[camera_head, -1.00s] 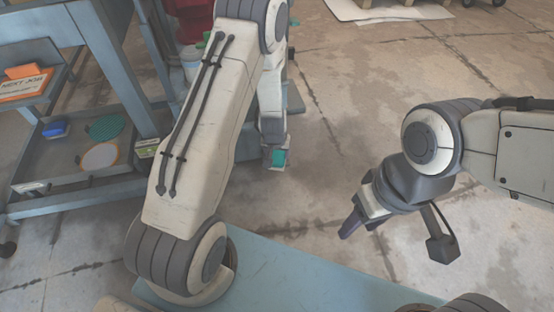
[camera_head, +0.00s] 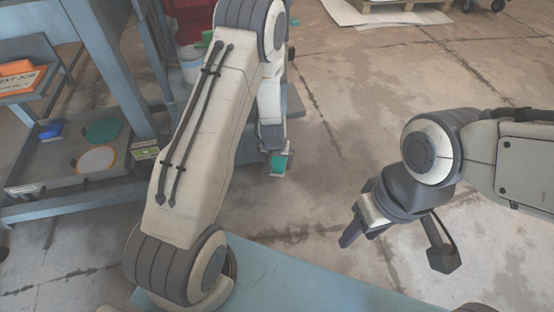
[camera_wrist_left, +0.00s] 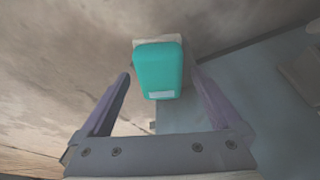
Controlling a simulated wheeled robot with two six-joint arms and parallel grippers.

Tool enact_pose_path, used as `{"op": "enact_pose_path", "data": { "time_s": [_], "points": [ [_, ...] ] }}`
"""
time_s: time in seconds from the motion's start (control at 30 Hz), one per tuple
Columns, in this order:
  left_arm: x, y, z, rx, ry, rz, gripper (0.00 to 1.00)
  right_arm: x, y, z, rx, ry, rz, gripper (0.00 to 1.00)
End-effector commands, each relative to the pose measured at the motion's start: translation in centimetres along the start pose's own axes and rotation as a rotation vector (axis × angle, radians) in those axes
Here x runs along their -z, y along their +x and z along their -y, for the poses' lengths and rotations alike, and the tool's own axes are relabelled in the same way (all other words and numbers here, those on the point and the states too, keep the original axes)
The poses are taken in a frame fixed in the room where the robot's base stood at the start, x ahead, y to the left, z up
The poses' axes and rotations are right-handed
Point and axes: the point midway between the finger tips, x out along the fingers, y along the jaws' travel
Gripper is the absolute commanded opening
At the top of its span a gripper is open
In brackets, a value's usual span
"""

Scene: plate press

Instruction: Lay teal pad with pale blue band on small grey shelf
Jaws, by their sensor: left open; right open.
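The teal pad (camera_wrist_left: 158,70) shows in the left wrist view, with a pale band (camera_wrist_left: 161,95) at its near end. It lies between and beyond the fingers of my left gripper (camera_wrist_left: 160,88), which are open with a gap on both sides. A small pale grey piece (camera_wrist_left: 157,41) shows under the pad's far edge; I cannot tell whether it is the shelf. In the head view, teal (camera_head: 278,163) shows at my left gripper, partly hidden by the arm. My right gripper (camera_head: 350,234) is open and empty over the floor.
A blue-grey rack at the left holds a tray (camera_head: 28,185) with a green disc (camera_head: 103,130), a pale disc (camera_head: 96,159) and a blue item (camera_head: 50,131). A pale blue surface (camera_head: 270,285) lies in front; open floor is at right.

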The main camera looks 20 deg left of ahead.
Motion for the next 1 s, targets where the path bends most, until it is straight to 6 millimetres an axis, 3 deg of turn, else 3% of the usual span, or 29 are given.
{"op": "enact_pose_path", "data": {
  "time_s": [0.17, 0.5, 0.8, 0.93, 1.0],
  "points": [
    [0.3, -2.1, 0.0, 0.0, 0.0, -0.001, 0.99, 0.1, -1.6, 0.1, 0.0, 0.0, 0.0, 0.5],
    [0.3, -9.1, 0.0, -0.001, 0.0, -0.001, 0.99, 0.4, -6.6, 0.5, 0.0, 0.0, 0.0, 0.5],
    [0.1, -12.2, -0.1, -0.001, 0.002, 0.0, 0.99, 0.5, -8.6, 0.6, 0.0, 0.0, 0.0, 0.5],
    [0.2, -14.1, -1.8, -0.027, 0.038, 0.006, 0.99, 0.5, -8.6, 0.6, 0.0, 0.0, 0.0, 0.5],
    [-0.1, -16.5, -4.0, -0.059, 0.088, 0.018, 0.99, 0.5, -8.6, 0.6, 0.0, 0.0, 0.0, 0.5]
  ]
}}
